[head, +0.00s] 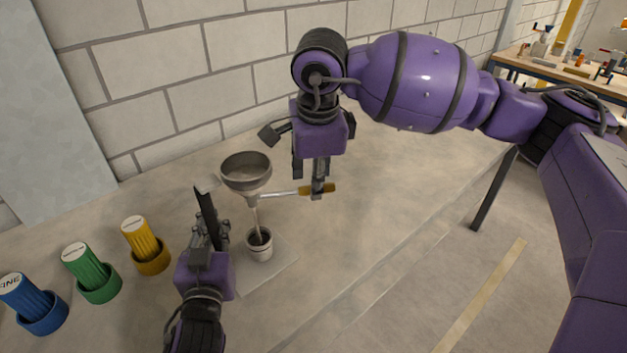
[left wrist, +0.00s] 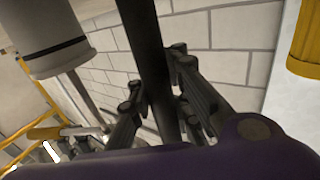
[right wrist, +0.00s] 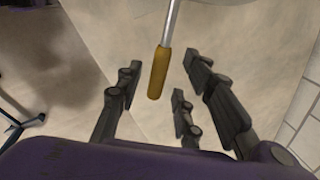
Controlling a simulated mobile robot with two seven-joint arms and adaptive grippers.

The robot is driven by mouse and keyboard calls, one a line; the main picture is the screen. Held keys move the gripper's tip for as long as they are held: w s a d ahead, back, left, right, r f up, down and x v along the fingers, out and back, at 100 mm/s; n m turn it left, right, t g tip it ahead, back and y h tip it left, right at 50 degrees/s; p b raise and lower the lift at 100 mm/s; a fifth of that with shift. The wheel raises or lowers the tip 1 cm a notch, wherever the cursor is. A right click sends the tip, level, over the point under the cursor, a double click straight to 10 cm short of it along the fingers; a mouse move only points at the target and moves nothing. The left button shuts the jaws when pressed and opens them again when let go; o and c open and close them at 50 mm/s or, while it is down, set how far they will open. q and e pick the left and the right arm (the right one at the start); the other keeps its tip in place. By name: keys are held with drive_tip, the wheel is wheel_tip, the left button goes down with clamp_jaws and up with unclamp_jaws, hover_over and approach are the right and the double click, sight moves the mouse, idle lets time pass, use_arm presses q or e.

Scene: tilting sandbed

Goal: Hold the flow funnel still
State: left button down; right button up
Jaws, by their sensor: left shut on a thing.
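The grey metal flow funnel (head: 246,172) stands bowl up above a small pale cup (head: 260,247). A thin pale line runs from its spout down to the cup; I cannot tell whether it is spout or flow. Its metal rod ends in a yellow-brown handle (head: 328,188) on the right, which also shows in the right wrist view (right wrist: 158,75). My right gripper (head: 312,178) is open, with its fingers (right wrist: 168,98) apart on either side of the handle. My left gripper (head: 211,232) is shut on a dark upright bar (left wrist: 147,50) beside the funnel.
Blue (head: 31,300), green (head: 88,270) and yellow (head: 144,242) ribbed containers stand in a row at the left. A pale block wall (head: 150,60) stands behind. The surface right of the handle is clear. A workbench (head: 560,72) is at the far right.

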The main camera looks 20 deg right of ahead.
wheel_tip(320, 180, up, 10)
drive_tip(key=s, duration=0.2)
drive_tip(key=shift+a+r, duration=0.2)
drive_tip(key=shift+r, duration=0.05)
use_arm(q)
drive_tip(key=c, duration=1.5)
unclamp_jaws()
drive_tip(key=shift+c, duration=0.2)
